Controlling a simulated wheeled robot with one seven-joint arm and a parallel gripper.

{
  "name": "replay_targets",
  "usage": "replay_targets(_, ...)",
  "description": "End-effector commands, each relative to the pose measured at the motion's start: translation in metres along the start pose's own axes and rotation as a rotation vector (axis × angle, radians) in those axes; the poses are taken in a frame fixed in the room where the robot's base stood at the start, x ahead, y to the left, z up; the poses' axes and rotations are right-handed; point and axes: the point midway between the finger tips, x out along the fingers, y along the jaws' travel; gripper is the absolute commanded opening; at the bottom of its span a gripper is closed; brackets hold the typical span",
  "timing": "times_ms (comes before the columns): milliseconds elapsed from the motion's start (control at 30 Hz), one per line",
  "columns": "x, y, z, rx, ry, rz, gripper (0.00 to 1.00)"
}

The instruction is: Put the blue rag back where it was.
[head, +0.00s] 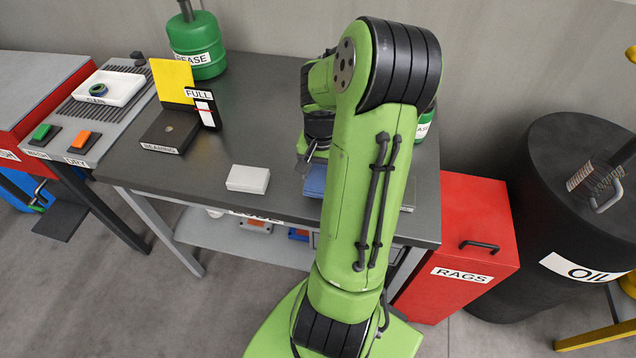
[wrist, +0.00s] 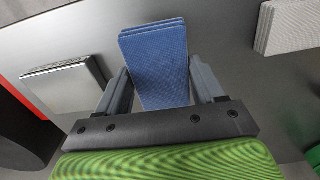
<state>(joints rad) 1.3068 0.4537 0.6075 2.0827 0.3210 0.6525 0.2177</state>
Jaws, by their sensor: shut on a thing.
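The blue rag (wrist: 155,65) is a folded, layered stack between the two fingers of my gripper (wrist: 160,90) in the wrist view. My gripper is shut on it, over the grey bench top. In the head view only a blue corner of the rag (head: 315,181) shows to the left of my arm, which hides the rest and most of the gripper. Whether the rag touches the bench cannot be told.
A white folded block (head: 248,178) lies on the bench (head: 265,110), left of the rag; it also shows in the wrist view (wrist: 290,28). A flat grey piece (wrist: 62,88) lies on the other side. A red RAGS bin (head: 475,230) and black OIL drum (head: 570,180) stand right of the bench.

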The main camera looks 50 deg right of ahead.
Motion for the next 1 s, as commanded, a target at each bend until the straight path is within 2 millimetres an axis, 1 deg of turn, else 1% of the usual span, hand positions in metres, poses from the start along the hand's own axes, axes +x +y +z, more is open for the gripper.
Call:
replay_targets(200, 0.037, 0.000, 0.001, 0.000, -0.003, 0.000, 0.40)
replay_targets(267, 0.039, 0.000, 0.000, -0.001, -0.001, -0.001, 0.40)
replay_targets(433, 0.037, 0.000, 0.000, -0.001, 0.001, 0.000, 0.40)
replay_targets(533, 0.041, 0.000, 0.000, -0.001, 0.001, 0.000, 0.40)
replay_targets(567, 0.041, 0.000, 0.000, -0.001, 0.000, 0.000, 0.70)
replay_targets(700, 0.040, 0.000, 0.000, -0.001, 0.000, 0.000, 0.91)
replay_targets(733, 0.040, 0.000, 0.000, -0.001, 0.000, 0.000, 0.94)
replay_targets(1000, 0.038, 0.000, 0.000, -0.001, 0.001, 0.000, 0.94)
